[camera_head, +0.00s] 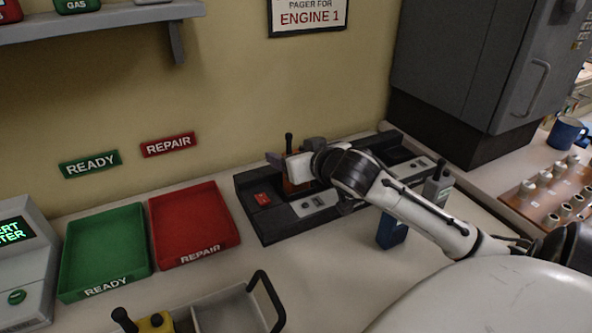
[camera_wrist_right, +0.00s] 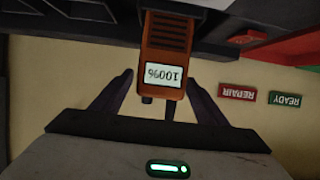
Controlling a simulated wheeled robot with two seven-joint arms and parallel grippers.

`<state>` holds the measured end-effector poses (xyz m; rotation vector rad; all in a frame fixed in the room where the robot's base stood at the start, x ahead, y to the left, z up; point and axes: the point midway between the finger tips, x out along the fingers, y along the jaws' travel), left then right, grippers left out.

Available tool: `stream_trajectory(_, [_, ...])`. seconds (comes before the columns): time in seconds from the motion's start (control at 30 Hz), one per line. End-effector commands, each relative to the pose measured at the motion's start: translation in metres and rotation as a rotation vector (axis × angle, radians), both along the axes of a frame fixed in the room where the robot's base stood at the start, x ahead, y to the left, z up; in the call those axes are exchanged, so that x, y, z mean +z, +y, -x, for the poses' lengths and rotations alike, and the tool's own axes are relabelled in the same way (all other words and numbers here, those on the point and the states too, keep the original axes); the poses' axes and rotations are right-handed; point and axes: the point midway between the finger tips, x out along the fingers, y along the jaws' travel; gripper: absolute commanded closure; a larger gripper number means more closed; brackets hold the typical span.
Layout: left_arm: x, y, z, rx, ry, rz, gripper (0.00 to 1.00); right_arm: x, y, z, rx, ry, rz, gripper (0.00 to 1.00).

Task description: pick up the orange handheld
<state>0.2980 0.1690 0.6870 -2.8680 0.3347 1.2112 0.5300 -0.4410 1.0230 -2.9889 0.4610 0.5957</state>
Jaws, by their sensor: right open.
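The orange handheld (camera_head: 296,186) stands upright in the black charger dock (camera_head: 265,232), its antenna up and its upper part partly hidden by my right gripper. In the right wrist view the orange handheld (camera_wrist_right: 167,48) appears upside down, with a lit display reading 100%. My right gripper (camera_head: 294,153) is open at the handheld. In the wrist view its two dark fingers (camera_wrist_right: 161,88) lie to either side of the handheld's antenna end, with gaps visible. My left gripper is not in view.
A green READY tray (camera_head: 66,260) and a red REPAIR tray (camera_head: 235,228) lie left of the dock. A blue handheld (camera_head: 391,231) and a grey handheld (camera_head: 438,187) are near my right arm. A yellow handheld (camera_head: 156,322) is at the front. A grey cabinet (camera_head: 480,60) stands right.

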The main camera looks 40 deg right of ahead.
Motion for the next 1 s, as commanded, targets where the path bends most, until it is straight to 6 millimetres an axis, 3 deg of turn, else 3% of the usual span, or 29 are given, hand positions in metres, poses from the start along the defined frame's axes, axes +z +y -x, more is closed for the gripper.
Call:
stream_trajectory(0.13, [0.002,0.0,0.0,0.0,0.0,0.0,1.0,-0.005,-0.005,-0.015,-0.001,-0.002,0.0,0.33])
stream_trajectory(0.4, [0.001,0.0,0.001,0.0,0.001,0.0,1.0,-0.007,-0.006,-0.017,-0.001,-0.001,0.001,0.33])
stream_trajectory(0.7, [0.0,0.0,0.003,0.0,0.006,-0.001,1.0,-0.007,-0.006,-0.017,-0.001,-0.001,0.001,0.83])
stream_trajectory(0.77, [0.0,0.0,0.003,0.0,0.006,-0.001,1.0,-0.006,-0.006,-0.017,0.0,-0.004,0.001,0.9])
stream_trajectory(1.0, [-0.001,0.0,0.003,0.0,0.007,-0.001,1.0,-0.001,-0.006,-0.017,0.0,-0.006,0.001,0.9])
